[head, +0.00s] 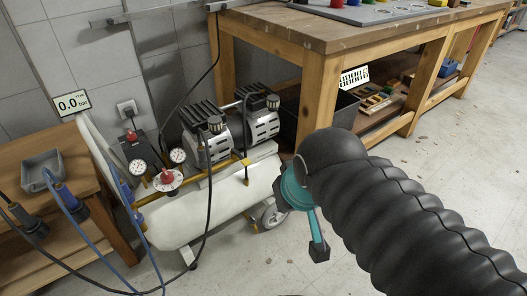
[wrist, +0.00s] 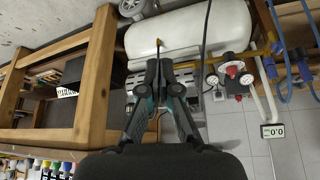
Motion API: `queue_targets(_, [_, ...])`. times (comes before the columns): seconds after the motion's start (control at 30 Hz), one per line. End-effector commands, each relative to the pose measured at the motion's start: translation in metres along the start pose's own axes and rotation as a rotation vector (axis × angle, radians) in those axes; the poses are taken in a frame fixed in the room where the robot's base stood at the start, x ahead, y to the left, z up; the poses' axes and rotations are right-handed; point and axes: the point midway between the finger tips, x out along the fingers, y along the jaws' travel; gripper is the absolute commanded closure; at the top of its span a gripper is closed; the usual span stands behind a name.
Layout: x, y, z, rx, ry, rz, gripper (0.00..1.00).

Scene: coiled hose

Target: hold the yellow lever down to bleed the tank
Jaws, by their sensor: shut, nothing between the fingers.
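The white tank (head: 190,212) lies on the floor under the compressor motors. A small yellow lever (head: 246,172) stands at its right end, pointing downward. In the wrist view, the tank (wrist: 205,32) is at the top and the yellow lever (wrist: 159,45) shows just beyond my fingertips. My gripper (head: 319,252) is teal and black, to the right of the tank and apart from the lever in the head view. In the wrist view, my gripper (wrist: 163,72) is shut and empty. A display (head: 71,104) reads 0.0.
A wooden workbench (head: 335,42) stands behind, with a dark bin (head: 338,108) beneath it. A small wooden table (head: 30,160) is at left. Red-knobbed gauges (head: 167,177) sit left of the lever. Floor at right is clear.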

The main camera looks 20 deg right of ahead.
Motion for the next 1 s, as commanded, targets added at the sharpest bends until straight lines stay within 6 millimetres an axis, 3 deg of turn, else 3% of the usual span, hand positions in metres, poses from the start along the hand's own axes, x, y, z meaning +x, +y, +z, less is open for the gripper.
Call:
queue_targets(0.27, [0.000, 0.000, -0.001, -0.007, -0.002, 0.000, 1.00])
queue_targets(0.43, [-0.002, 0.002, -0.021, -0.116, -0.034, -0.003, 1.00])
queue_targets(0.77, [0.012, 0.002, -0.116, -0.673, -0.177, -0.062, 1.00])
queue_targets(1.0, [0.046, 0.001, -0.183, -1.104, -0.267, -0.166, 1.00])
